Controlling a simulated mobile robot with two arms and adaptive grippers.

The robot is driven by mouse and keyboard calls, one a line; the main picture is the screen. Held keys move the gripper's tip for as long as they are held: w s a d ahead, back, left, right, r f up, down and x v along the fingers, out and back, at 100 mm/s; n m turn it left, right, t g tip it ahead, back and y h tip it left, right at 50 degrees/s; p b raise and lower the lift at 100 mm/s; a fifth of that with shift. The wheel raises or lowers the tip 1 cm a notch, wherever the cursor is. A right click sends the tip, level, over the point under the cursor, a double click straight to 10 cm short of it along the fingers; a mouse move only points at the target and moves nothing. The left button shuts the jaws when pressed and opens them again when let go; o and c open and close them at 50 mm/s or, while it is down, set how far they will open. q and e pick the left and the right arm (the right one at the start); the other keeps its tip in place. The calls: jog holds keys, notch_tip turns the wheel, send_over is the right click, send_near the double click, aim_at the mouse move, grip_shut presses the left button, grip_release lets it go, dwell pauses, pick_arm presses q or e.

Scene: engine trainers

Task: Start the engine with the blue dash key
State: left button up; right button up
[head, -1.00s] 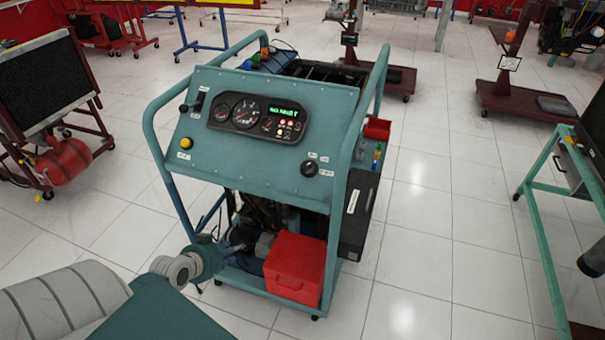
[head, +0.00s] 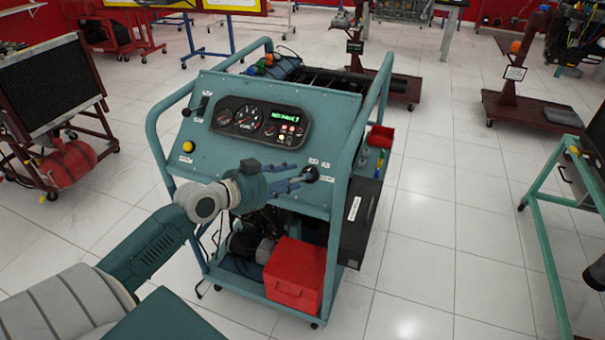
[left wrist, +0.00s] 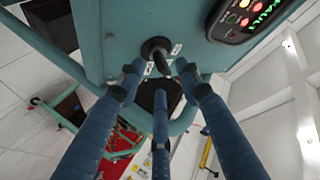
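The teal engine trainer's sloped dash panel (head: 228,150) faces me in the head view. A round dark key switch (head: 311,173) sits at its lower right, with small white labels beside it. No blue shows clearly on it. In the left wrist view the switch (left wrist: 156,49) looks black, with a small stem pointing at me. My left gripper (head: 294,184) is at the switch, its blue fingers reaching toward it. In the left wrist view the fingers (left wrist: 158,76) are spread and empty, just short of the switch. Contact is not visible. My right gripper is not in view.
A gauge cluster (head: 262,122) with a lit green display is above the switch. A yellow button (head: 188,147) and a black lever (head: 202,105) are at the panel's left. A red box (head: 295,275) stands on the lower shelf.

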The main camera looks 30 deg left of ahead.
pick_arm(q)
jog(key=shift+x, duration=1.75)
grip_shut()
jog(key=shift+d+r+n+y+p, duration=0.15)
jog(key=shift+n+y+p, duration=0.25)
jog(key=shift+p, duration=0.6)
jog(key=n+y+p, duration=0.1)
jog(key=n+p, duration=0.1)
jog(key=n+t+y+p, duration=0.1)
jog(key=n+p, duration=0.1)
jog(key=p, duration=0.1)
jog(key=n+y+p, duration=0.1)
jog(key=n+p, duration=0.1)
jog(key=shift+d+r+n+t+y+p, duration=0.1)
jog(key=shift+d+n+t+y+p, duration=0.2)
jog(key=shift+p, duration=0.1)
jog(key=shift+w+d+f+n+y+p, duration=0.1)
jog(key=shift+n+y+p, duration=0.6)
jog(key=shift+n, duration=0.25)
jog(key=shift+d+f+n+y+p, duration=0.15)
jog(key=shift+n+y+p, duration=0.35)
jog(key=shift+n+p, duration=0.4)
jog(key=shift+a, duration=0.15)
